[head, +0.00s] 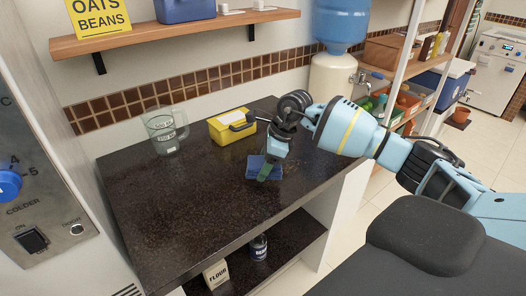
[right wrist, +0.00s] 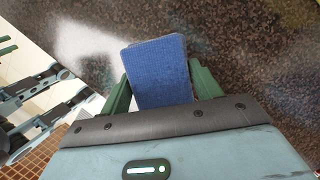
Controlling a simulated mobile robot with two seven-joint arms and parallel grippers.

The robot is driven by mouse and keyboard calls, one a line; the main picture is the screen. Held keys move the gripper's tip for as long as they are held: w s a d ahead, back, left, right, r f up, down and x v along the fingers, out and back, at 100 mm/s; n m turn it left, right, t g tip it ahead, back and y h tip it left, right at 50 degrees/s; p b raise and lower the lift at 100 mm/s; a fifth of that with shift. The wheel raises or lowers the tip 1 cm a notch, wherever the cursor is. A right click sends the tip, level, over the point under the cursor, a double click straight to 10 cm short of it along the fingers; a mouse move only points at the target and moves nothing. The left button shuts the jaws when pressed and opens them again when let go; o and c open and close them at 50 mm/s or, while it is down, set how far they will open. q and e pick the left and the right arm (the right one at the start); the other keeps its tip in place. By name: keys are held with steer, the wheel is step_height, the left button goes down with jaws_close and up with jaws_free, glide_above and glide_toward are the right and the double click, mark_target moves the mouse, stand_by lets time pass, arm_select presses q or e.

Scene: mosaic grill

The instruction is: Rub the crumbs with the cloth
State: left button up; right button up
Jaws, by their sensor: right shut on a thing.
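A blue cloth (head: 256,166), looking like a folded pad, is at the right part of the dark speckled counter (head: 180,215). My right gripper (head: 266,170) is shut on the cloth, with its green fingers on either side. In the right wrist view the cloth (right wrist: 160,70) sits between the two fingers, close over the counter; I cannot tell if it touches. My left gripper is not in view.
A blue-topped water dispenser (head: 335,75) stands behind. A wall shelf (head: 180,36) hangs above. The counter's front and left are clear.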

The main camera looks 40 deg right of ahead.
step_height(320, 180, up, 2)
steer(key=shift+a+r+p, duration=0.1)
steer(key=shift+p, duration=0.25)
steer(key=shift+r+p, duration=0.3)
steer(key=shift+r, duration=0.4)
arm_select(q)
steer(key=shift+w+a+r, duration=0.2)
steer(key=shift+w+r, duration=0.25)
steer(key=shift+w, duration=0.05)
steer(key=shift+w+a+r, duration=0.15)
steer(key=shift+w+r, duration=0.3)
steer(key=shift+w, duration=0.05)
arm_select(e)
steer(key=shift+f, duration=0.1)
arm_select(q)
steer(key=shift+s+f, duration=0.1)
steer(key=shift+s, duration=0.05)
